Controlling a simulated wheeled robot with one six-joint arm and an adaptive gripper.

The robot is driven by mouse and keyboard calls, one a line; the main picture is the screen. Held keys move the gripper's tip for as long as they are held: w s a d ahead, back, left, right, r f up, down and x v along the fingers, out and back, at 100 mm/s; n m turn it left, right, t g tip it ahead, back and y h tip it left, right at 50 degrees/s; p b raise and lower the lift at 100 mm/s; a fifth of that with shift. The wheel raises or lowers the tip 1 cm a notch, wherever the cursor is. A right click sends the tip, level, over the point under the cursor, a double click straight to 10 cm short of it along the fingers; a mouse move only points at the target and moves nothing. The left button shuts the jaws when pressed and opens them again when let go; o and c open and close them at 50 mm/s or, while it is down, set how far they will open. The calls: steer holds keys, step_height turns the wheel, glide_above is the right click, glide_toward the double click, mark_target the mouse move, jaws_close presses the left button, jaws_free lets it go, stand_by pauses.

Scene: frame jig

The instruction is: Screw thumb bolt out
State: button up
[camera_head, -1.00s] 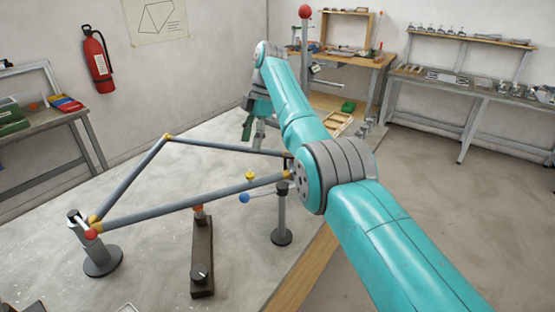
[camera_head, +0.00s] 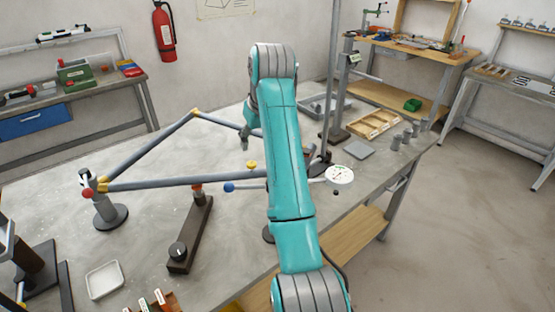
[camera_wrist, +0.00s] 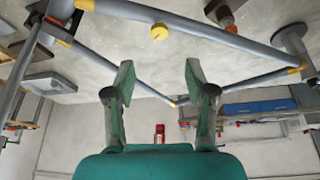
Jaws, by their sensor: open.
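A small yellow knob, which looks like the thumb bolt (camera_head: 251,165), stands on the near grey tube of the triangular frame (camera_head: 160,183). In the wrist view the yellow knob (camera_wrist: 159,32) shows against the tube at the top middle, beyond the fingertips. My gripper (camera_wrist: 159,75) is open and empty, its two green fingers apart with nothing between them. In the head view my gripper (camera_head: 247,137) is behind the knob in the picture, near the far tube, partly hidden by my teal arm. My arm also covers the frame's right corner.
A post with a red ball (camera_head: 88,193) holds the frame's left corner. A blue ball (camera_head: 229,187) and a dark bar clamp (camera_head: 190,235) are near the tube. A round dial gauge (camera_head: 339,175), a wooden tray (camera_head: 374,125) and a white tray (camera_head: 104,280) are on the table.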

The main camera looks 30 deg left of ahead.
mark_target(252, 164)
steer(key=x, duration=1)
steer(key=shift+f, duration=0.2)
steer(key=shift+w+d, duration=0.1)
jaws_close()
